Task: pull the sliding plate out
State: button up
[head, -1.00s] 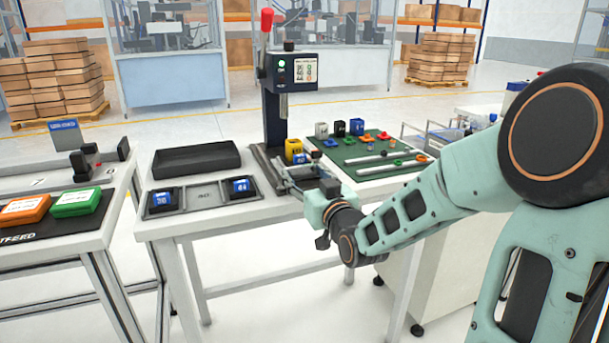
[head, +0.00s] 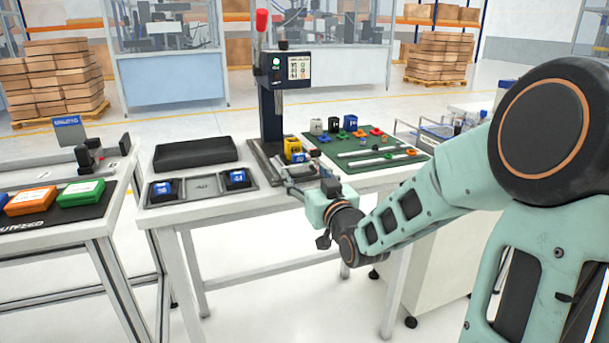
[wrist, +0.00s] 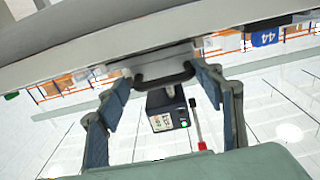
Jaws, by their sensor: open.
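The press (head: 271,100) stands on the white workbench, with a yellow block (head: 293,150) at its base. In the wrist view a dark bar handle (wrist: 165,80) sticks out from the front of a pale plate (wrist: 150,62), which I take for the sliding plate. My gripper (head: 297,187) is at the bench's front edge, just in front of the press base. In the wrist view my gripper (wrist: 165,88) is open, with one finger on each side of the handle and gaps between. Most of the plate is hidden in the head view.
A black tray (head: 195,153) and a holder with blue blocks (head: 200,188) lie left of the press. A green mat (head: 370,150) with small parts lies to the right. Another bench (head: 60,240) stands at the left. Floor in front of the bench is clear.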

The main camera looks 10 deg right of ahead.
jog(key=shift+s+a, duration=0.1)
jog(key=s+d, duration=0.1)
jog(key=s, duration=0.6)
jog(key=shift+d, duration=0.1)
dwell(0.3)
